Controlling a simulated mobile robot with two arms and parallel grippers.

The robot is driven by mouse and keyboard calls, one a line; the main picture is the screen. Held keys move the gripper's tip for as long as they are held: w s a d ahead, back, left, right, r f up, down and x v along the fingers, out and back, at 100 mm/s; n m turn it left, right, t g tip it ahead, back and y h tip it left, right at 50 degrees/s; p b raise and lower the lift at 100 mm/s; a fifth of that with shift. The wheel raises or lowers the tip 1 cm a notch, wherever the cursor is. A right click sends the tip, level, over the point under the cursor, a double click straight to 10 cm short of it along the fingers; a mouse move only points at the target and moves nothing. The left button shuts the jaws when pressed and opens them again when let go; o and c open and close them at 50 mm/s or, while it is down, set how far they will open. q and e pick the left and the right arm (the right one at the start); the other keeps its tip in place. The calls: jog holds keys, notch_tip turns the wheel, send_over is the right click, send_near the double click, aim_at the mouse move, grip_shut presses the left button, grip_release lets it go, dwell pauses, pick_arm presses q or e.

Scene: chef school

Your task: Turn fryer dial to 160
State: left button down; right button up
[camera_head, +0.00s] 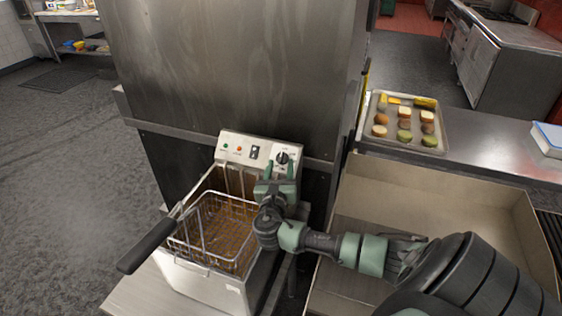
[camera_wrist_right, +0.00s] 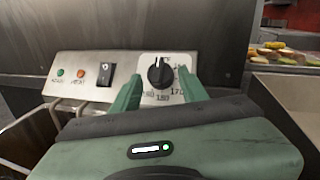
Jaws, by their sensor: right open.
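The fryer dial (camera_head: 282,157) is a black knob on the right of the fryer's metal control panel (camera_head: 231,140). In the right wrist view the dial (camera_wrist_right: 160,73) sits on a white plate with numbers around it, 180 and 170 among them; the exact setting is too small to tell. My right gripper (camera_head: 280,168) is in front of the panel. In the right wrist view its green fingers (camera_wrist_right: 159,85) are apart, one on each side of the dial, with a visible gap to the knob. My left gripper is not in view.
A wire basket (camera_head: 225,204) with a black handle (camera_head: 147,246) sits in the fryer on the left. A tray of food pieces (camera_head: 379,135) lies on the counter at right. An open box-like bin (camera_head: 480,192) is below it. A tall metal cabinet (camera_head: 230,60) stands behind.

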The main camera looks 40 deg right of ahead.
jog(key=shift+x, duration=0.9)
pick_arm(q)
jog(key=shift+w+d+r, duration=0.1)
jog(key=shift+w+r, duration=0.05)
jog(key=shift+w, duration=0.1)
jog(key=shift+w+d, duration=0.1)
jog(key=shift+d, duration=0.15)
pick_arm(e)
grip_shut()
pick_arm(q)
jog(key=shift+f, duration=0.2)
pick_arm(e)
jog(key=shift+a+f+m, duration=0.1)
jog(key=shift+f+m, duration=0.05)
jog(key=shift+m, duration=0.15)
